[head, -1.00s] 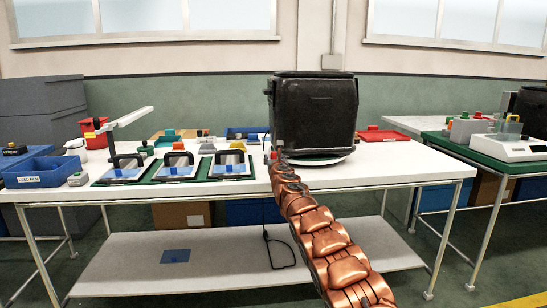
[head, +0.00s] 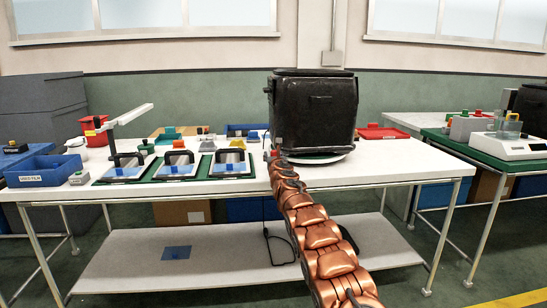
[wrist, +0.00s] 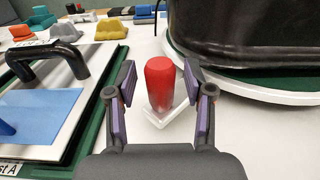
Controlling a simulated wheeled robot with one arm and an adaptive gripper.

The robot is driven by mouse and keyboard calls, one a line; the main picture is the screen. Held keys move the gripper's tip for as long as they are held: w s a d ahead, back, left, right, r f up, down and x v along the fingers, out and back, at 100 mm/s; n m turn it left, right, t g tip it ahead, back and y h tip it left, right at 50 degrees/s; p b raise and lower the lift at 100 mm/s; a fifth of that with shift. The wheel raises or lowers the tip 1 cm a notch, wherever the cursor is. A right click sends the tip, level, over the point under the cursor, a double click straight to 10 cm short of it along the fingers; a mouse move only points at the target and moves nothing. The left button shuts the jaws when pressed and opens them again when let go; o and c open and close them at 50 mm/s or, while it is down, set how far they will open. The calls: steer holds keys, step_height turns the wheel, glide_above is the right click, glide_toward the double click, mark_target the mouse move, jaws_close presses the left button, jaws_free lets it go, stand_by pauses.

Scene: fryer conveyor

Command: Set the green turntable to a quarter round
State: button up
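The green turntable (wrist: 230,76) with a white rim (wrist: 240,93) lies at the right of the wrist view, partly hidden under a large black container. In the head view its pale rim (head: 318,159) shows below the container. A red upright peg (wrist: 160,84) stands on a small white tab (wrist: 168,120) beside the rim; I cannot tell how the tab joins the turntable. My gripper (wrist: 165,92) is open, with one finger on each side of the peg. The right finger is very close to the peg, and a gap shows on the left.
The black container (head: 314,110) stands on the turntable. Green-edged boards with black handles (head: 230,163) lie to the left, one close to my left finger in the wrist view. A red tray (head: 383,132) sits behind at the right. The white tabletop (head: 400,165) is clear at right.

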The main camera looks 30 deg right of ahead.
jaws_close()
steer(key=shift+s+b, duration=0.15)
steer(key=shift+b, duration=0.2)
stand_by(0.3)
